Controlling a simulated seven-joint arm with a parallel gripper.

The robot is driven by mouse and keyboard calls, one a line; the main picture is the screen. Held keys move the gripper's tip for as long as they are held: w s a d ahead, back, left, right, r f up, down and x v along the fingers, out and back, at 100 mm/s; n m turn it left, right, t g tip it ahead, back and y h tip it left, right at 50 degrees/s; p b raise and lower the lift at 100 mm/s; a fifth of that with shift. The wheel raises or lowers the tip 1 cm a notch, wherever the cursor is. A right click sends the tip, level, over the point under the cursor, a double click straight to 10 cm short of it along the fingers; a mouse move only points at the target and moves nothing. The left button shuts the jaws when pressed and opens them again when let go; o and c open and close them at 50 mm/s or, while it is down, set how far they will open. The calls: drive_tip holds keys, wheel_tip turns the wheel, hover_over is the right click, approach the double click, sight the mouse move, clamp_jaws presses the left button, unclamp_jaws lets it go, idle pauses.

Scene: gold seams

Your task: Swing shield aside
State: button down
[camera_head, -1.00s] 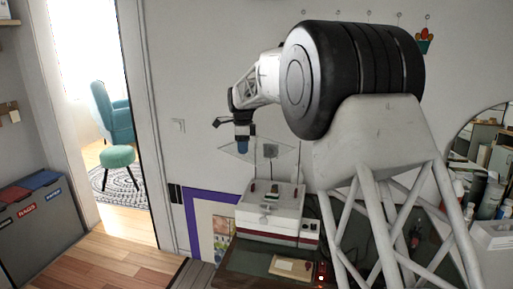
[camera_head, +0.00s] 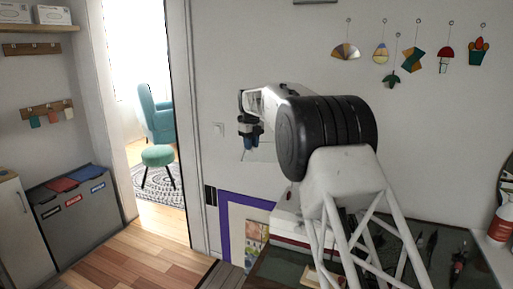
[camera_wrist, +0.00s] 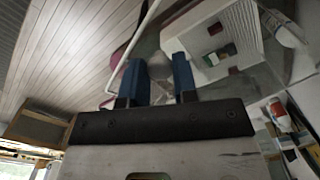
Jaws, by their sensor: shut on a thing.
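My gripper (camera_head: 250,141) has blue fingers and is at the far end of my arm, left of the large black arm joint. In the wrist view its two blue fingers (camera_wrist: 158,68) are close together, shut on the clear shield. The shield (camera_head: 264,153) is a thin transparent panel just below and right of the fingers, partly hidden by my arm. The white machine (camera_head: 283,222) with a dark red stripe is below it, largely hidden by my arm. In the wrist view, the machine's pale ribbed housing (camera_wrist: 237,35) shows beyond the fingers.
A dark work mat (camera_head: 270,267) is on the bench, with tools at its right. Wooden floor (camera_head: 155,250) is open at left. Coloured glass ornaments (camera_head: 412,62) hang on the wall.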

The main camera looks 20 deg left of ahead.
drive_tip(key=w+a+m, duration=0.1)
drive_tip(key=w+a, duration=0.1)
drive_tip(key=shift+w+a+m, duration=0.3)
drive_tip(key=shift+a+m, duration=0.05)
drive_tip(key=shift+m, duration=0.05)
drive_tip(key=shift+w+a+m, duration=0.7)
drive_tip(key=shift+w+a, duration=0.05)
drive_tip(key=shift+w, duration=0.25)
drive_tip(key=c, duration=0.9)
unclamp_jaws()
drive_tip(key=shift+r, duration=0.1)
wheel_tip(320, 180, up, 8)
